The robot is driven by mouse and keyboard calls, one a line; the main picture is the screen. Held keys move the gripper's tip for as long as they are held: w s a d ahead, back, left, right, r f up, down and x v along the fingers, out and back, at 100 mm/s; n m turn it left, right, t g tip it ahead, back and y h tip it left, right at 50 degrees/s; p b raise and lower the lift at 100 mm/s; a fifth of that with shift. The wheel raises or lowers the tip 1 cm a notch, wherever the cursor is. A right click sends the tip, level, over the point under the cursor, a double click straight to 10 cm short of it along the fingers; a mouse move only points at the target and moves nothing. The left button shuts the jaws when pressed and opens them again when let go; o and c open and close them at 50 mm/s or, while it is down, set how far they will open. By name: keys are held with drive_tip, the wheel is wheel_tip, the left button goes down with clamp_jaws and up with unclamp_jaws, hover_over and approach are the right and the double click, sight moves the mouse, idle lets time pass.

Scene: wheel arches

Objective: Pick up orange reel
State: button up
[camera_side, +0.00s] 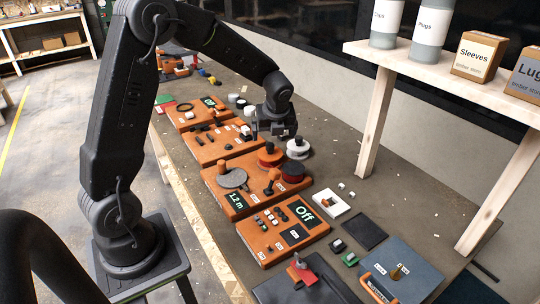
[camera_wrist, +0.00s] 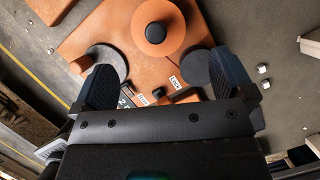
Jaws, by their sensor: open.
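The orange reel (camera_side: 270,158) is a flat orange disc on the orange machine base (camera_side: 228,207), below my gripper in the side view. In the wrist view the orange reel (camera_wrist: 177,17) shows from above near the top centre, with a dark round hub. My gripper (camera_side: 275,135) is over the far end of that base. In the wrist view my gripper (camera_wrist: 165,82) has its fingers wide apart with nothing held between them. The reel lies ahead of the fingertips, apart from them in the picture.
A grey disc (camera_side: 232,178) and a dark disc (camera_side: 293,169) flank the reel. A panel reading "Off" (camera_side: 283,229) is in front. A wooden shelf (camera_side: 440,72) stands at the right.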

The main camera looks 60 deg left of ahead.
sight(270, 151)
drive_tip(key=x, duration=0.5)
drive_tip(key=shift+f, duration=0.1)
drive_tip(key=shift+x, duration=2.7)
drive_tip(key=shift+s, duration=0.2)
drive_tip(key=c, duration=0.8)
